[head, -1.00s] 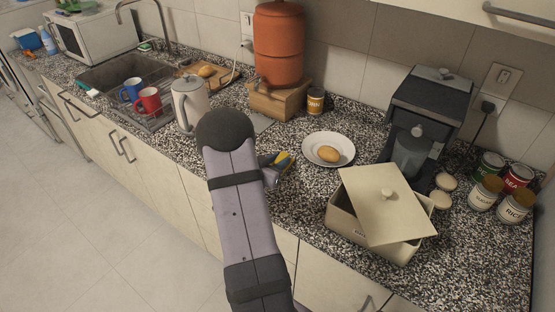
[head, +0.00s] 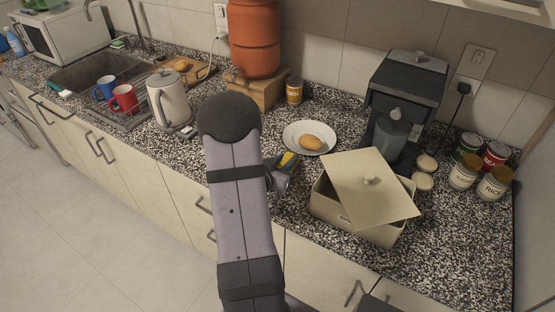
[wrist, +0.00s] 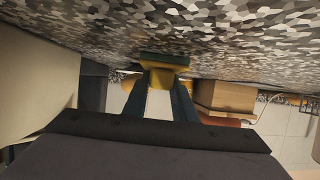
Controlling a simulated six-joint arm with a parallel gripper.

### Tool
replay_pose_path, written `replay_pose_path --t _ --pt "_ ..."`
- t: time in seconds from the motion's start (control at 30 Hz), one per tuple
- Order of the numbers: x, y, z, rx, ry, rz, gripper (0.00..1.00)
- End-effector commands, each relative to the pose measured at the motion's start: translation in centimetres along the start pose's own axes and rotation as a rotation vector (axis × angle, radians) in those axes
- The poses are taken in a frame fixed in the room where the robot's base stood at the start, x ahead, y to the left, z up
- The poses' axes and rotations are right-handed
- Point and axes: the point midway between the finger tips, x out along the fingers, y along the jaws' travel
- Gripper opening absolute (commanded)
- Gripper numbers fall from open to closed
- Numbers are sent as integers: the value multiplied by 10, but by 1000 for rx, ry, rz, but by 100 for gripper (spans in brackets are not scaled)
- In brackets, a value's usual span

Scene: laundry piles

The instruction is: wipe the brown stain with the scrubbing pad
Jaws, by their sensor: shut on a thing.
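The scrubbing pad (wrist: 163,68) is yellow with a dark green layer, held between my gripper's fingertips (wrist: 162,82) in the wrist view. Its green side faces the speckled counter, very close to it; I cannot tell whether it touches. In the head view the pad's yellow (head: 287,158) shows at my gripper (head: 282,170), low over the counter (head: 440,255), between the white plate and the cream bin. My arm covers part of the counter there. I see no brown stain in either view; it may be hidden behind my arm or the pad.
A cream bin (head: 340,215) with a skewed lid stands right of my gripper. A white plate (head: 291,128) with a bread roll lies just behind. A kettle (head: 168,100) stands left, a coffee machine (head: 400,95) and several cans (head: 464,172) right. The counter's front right is clear.

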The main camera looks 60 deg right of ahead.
Motion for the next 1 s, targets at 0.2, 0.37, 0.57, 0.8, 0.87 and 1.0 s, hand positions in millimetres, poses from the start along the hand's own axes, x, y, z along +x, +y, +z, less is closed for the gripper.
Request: replay_pose_path --t 0.2,0.37,0.57,0.8,0.87,1.0 --pt "-13 -2 -31 0 0 -2 3" --pt "-19 -2 -45 0 2 -3 3" --pt "-26 -2 -62 1 2 -3 3" --pt "-31 -2 -75 0 2 -3 3" --pt "-31 -2 -75 0 2 -3 3" --pt "-31 -2 -74 0 2 -3 3"
